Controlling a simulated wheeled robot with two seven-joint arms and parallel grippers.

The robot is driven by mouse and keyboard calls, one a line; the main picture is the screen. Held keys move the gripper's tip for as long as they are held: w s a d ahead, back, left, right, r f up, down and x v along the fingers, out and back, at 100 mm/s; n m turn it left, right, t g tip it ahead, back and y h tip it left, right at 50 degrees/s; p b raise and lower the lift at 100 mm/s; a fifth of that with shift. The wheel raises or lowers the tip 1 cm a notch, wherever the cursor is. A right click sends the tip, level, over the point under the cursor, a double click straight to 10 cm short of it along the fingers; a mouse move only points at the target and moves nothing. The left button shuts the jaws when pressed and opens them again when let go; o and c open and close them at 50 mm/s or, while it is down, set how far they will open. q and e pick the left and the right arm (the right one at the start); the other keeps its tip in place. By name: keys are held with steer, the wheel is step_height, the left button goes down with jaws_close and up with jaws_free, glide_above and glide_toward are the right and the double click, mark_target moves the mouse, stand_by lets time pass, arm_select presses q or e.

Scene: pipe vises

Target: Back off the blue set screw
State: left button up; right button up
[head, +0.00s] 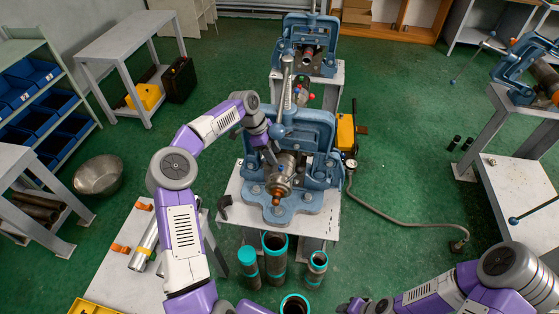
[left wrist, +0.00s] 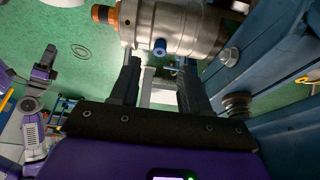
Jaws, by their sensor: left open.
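The blue set screw (left wrist: 159,46) sticks out from the side of a silver cylindrical fitting (left wrist: 180,22) in the left wrist view. The fitting is held in the nearest blue vise (head: 310,130); it also shows in the head view (head: 284,172), with an orange end (head: 277,192) toward me. My left gripper (head: 270,155) is at the left side of the fitting. In the left wrist view its fingers (left wrist: 160,68) are open and empty, with the screw just beyond the gap between their tips. My right gripper (head: 366,305) is low at the bottom edge, its fingers unclear.
Several teal-rimmed pipes (head: 274,258) stand on the floor before the vise bench (head: 236,213). A second blue vise (head: 310,35) stands behind. A hose (head: 400,220) runs across the floor at right. A metal bowl (head: 98,176) is at left.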

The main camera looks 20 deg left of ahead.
mark_target(281, 166)
arm_select(q)
steer(key=x, duration=0.5)
steer(key=shift+f, duration=0.25)
jaws_close()
